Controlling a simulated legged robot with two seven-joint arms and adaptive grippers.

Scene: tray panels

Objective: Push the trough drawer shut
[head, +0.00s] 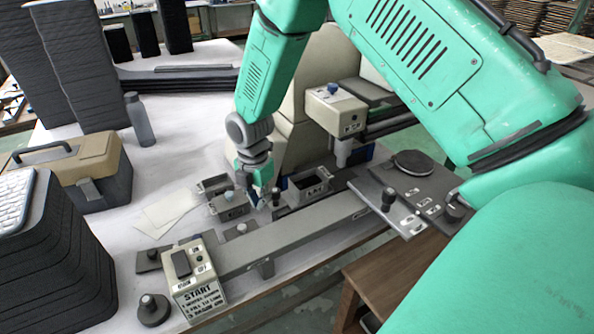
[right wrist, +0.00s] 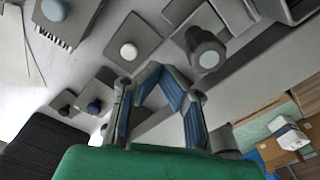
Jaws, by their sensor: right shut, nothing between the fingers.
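The pale blue knob (right wrist: 54,10) and label also show at the top left of the right wrist view. A second open grey box (head: 325,191) with a dark inside sits to its right. My right gripper (head: 264,198) is between the two boxes, pointing down; contact cannot be made out. In the right wrist view its blue-padded fingers (right wrist: 159,73) meet at the tips, empty. My left gripper is not seen.
A long grey beam (head: 290,232) runs across the front, with a START box (head: 196,276) at its left end. A toolbox (head: 75,168) and bottle (head: 139,120) are left. White tabletop is clear behind the paper sheets (head: 168,211).

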